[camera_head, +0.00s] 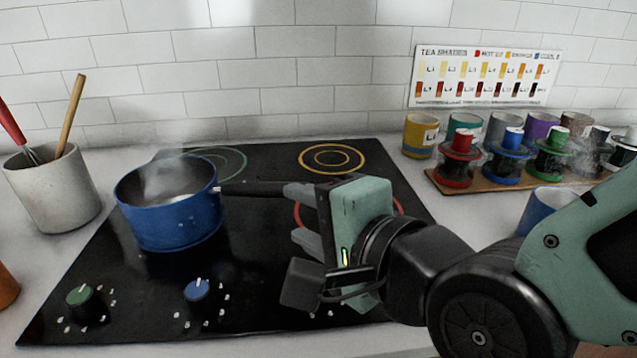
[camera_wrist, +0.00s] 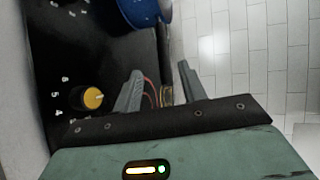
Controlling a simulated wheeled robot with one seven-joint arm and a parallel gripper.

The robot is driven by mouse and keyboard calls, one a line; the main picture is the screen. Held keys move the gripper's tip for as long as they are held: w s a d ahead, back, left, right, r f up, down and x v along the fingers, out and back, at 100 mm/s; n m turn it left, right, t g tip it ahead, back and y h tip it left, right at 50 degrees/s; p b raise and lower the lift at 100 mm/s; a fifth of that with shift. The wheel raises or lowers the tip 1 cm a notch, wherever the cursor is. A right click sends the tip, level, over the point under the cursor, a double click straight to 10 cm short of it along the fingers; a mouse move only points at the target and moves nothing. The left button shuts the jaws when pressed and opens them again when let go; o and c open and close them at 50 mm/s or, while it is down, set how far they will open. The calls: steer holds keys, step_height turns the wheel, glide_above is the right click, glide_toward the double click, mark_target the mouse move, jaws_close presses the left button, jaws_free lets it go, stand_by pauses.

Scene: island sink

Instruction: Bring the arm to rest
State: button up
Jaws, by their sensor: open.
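My gripper (camera_head: 292,216) is over the right part of the black cooktop, with its fingers pointing left toward the blue pot. My arm comes in from the right.
The cooktop (camera_head: 120,290) has a green knob (camera_head: 80,297), a blue knob (camera_head: 197,290) and a yellow knob (camera_wrist: 93,98). A utensil crock (camera_head: 52,190) stands left. Cups, including a yellow one (camera_head: 420,137), and colored-lidded jars on a wooden board (camera_head: 440,184) stand right.

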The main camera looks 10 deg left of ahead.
steer(key=shift+d+n+g+h+p, duration=0.3)
steer(key=shift+n+g+p, duration=0.1)
steer(key=shift+n, duration=0.3)
steer(key=s+d+f+n+g+h+p, duration=0.1)
steer(key=d+n, duration=0.1)
steer(key=s+d+f+n+g+h+p, duration=0.1)
steer(key=d+n+g+h+p, duration=0.1)
steer(key=d+n, duration=0.1)
steer(key=s+d+n+g+h+p, duration=0.1)
steer(key=d+n+g, duration=0.1)
steer(key=n, duration=0.1)
steer(key=shift+d+f+h, duration=0.2)
steer(key=shift+f+h, duration=0.1)
steer(key=shift+f, duration=0.1)
steer(key=s+d+r+n+g+h+p, duration=0.1)
steer(key=s+d+n+g+h+p, duration=0.2)
steer(key=d+n, duration=0.4)
steer(key=s+d+g+h, duration=0.1)
steer(key=s+d+h, duration=0.1)
steer(key=d, duration=0.2)
steer(key=shift+s+d+r+n+g, duration=0.2)
steer(key=shift+s+d+n+g, duration=0.1)
steer(key=shift+s, duration=0.1)
